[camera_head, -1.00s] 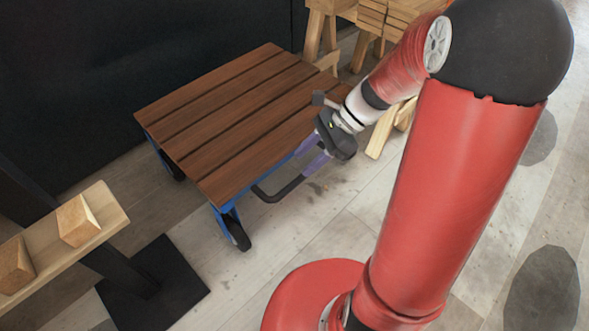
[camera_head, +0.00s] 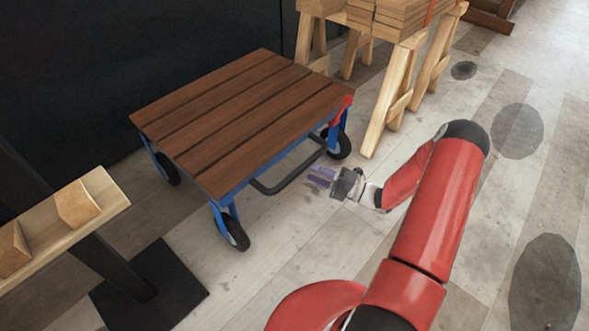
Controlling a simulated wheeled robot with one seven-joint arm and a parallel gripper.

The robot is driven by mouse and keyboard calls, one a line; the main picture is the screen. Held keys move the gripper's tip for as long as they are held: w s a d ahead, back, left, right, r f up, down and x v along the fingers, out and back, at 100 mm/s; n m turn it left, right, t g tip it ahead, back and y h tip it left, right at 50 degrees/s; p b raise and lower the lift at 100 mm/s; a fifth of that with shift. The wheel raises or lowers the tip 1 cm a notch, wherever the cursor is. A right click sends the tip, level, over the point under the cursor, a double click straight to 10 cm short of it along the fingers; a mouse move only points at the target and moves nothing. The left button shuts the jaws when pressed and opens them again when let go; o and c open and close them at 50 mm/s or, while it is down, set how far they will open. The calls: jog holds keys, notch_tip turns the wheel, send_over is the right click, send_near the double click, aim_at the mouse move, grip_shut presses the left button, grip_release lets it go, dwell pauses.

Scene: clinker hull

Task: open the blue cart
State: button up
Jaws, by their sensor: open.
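The blue cart has a brown slatted wooden top (camera_head: 235,115), a blue frame and black wheels. It stands on the floor left of centre. A black U-shaped handle (camera_head: 290,178) sticks out from its near right side, below the top. A red part (camera_head: 341,110) sits at the cart's right corner. My gripper (camera_head: 320,177), with purple fingers, is open and empty just right of the handle. It points left toward the handle; whether it touches the bar I cannot tell.
Wooden sawhorses with stacked planks (camera_head: 385,20) stand behind the cart to the right. A wooden shelf with blocks (camera_head: 70,220) on a black post is at the left. A dark wall is behind the cart. The floor to the right is clear.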

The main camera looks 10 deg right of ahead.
jog(key=x, duration=0.7)
jog(key=shift+s, duration=0.1)
grip_shut()
